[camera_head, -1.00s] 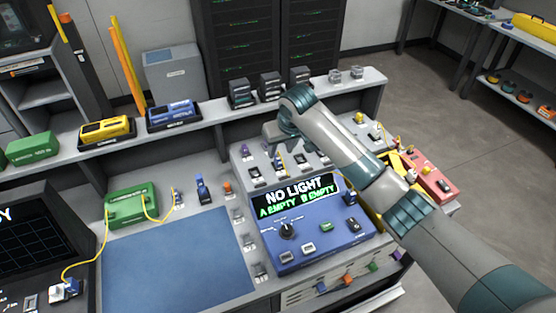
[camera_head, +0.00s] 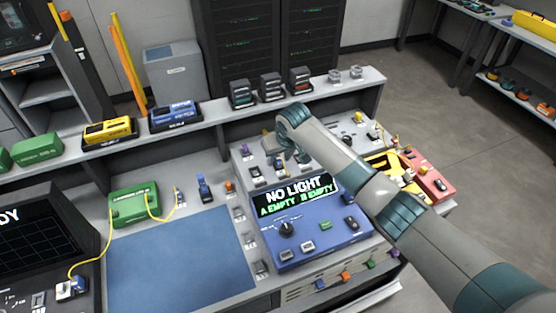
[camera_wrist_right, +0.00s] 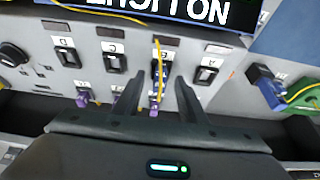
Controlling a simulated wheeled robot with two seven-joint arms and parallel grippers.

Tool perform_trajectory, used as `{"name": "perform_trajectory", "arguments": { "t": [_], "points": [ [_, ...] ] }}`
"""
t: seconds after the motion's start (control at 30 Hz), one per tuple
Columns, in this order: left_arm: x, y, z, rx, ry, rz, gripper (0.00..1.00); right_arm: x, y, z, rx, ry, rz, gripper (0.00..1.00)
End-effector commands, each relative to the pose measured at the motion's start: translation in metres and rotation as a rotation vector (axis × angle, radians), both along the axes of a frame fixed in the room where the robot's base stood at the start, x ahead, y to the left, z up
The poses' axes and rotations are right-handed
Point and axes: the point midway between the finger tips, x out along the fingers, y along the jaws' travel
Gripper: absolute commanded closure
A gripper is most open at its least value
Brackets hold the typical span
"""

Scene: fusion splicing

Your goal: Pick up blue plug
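In the right wrist view a dark blue plug (camera_wrist_right: 159,72) sits upright in a slot of the grey port panel (camera_wrist_right: 222,92), with a yellow fibre running along it. My right gripper (camera_wrist_right: 158,84) is open, one finger on each side of the plug, with a gap to both fingers. Nothing is visibly held. In the head view my right gripper (camera_head: 283,152) is over the sloped grey panel behind the blue light meter, and its fingers are mostly hidden by the wrist. My left gripper is not in view.
The blue meter (camera_head: 318,236) reads "NO LIGHT, A EMPTY, B EMPTY". Neighbouring slots hold dark sockets (camera_wrist_right: 115,57). Purple plugs (camera_wrist_right: 84,97) sit low on the panel. A green box (camera_head: 133,206) with yellow fibre and a blue mat (camera_head: 180,262) lie to the left.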

Motion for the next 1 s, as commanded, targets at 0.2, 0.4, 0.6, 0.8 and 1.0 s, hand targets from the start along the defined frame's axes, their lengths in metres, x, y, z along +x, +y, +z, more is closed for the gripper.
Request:
{"name": "perform_trajectory", "arguments": {
  "t": [0.2,0.4,0.6,0.8,1.0],
  "points": [
    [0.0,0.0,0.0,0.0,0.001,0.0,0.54,0.0,0.0,0.0,0.0,0.0,0.0,0.62],
    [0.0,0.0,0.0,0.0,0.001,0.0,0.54,0.0,0.0,0.0,0.0,0.0,0.0,0.89],
    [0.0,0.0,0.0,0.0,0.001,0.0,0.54,0.0,0.0,0.0,0.0,0.0,0.0,1.0],
    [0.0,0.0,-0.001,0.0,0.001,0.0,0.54,0.0,0.0,0.001,0.0,-0.001,0.0,1.0],
    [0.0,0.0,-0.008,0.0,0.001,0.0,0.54,0.001,0.0,0.011,0.001,-0.003,0.0,1.0]
  ]
}}
